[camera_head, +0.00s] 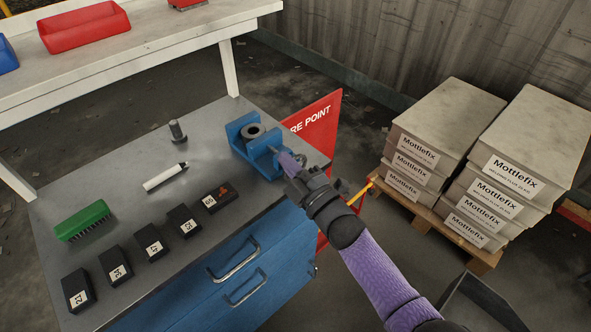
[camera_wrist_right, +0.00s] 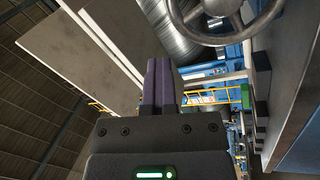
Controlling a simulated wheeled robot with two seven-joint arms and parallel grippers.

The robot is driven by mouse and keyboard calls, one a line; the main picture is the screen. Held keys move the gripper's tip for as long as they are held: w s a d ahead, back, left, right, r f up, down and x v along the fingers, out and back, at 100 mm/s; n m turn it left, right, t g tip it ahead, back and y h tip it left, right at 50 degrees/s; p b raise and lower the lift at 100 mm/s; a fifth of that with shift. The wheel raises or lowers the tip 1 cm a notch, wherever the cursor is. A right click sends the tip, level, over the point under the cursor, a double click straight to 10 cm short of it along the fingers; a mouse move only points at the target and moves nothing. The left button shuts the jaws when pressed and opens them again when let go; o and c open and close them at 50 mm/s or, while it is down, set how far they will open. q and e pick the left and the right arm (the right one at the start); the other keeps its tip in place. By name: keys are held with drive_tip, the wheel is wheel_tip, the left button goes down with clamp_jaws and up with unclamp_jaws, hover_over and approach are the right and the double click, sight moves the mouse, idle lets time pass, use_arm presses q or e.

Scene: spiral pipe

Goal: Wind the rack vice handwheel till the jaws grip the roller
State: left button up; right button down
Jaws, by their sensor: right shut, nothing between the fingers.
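The blue vice (camera_head: 246,150) stands at the right end of the grey bench top. A grey roller (camera_head: 253,131) with a dark hole in its end sits between the vice's jaws. I cannot tell whether both jaws touch it. My right gripper (camera_head: 291,162) is at the vice's right side, with its fingers shut and empty. In the right wrist view, the grey spoked handwheel (camera_wrist_right: 227,39) shows at the top right, beside the tips of my shut purple fingers (camera_wrist_right: 160,66). I cannot tell whether they touch it. In the head view my gripper mostly hides the handwheel. My left gripper is out of view.
Several black numbered blocks (camera_head: 153,243), a green brush (camera_head: 82,221), a white marker (camera_head: 165,177) and a grey bolt-like part (camera_head: 177,132) are on the bench. A red sign (camera_head: 318,128) stands behind the vice. Stacked Mottlefix boxes (camera_head: 447,125) are to the right.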

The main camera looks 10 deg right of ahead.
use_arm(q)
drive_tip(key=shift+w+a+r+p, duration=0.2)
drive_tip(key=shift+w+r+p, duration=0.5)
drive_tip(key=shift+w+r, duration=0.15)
use_arm(e)
drive_tip(key=w+d+f+m+g+h, duration=0.1)
drive_tip(key=w+d+m+h, duration=0.1)
drive_tip(key=m, duration=0.8)
drive_tip(key=w+d+f+m+g+h, duration=0.1)
drive_tip(key=w+d+m, duration=0.3)
drive_tip(key=m, duration=0.6)
drive_tip(key=d+h, duration=0.1)
drive_tip(key=d, duration=0.1)
drive_tip(key=shift+d, duration=0.35)
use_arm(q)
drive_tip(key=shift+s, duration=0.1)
use_arm(e)
drive_tip(key=c, duration=1.3)
unclamp_jaws()
drive_tip(key=shift+f, duration=0.1)
drive_tip(key=o, duration=1.3)
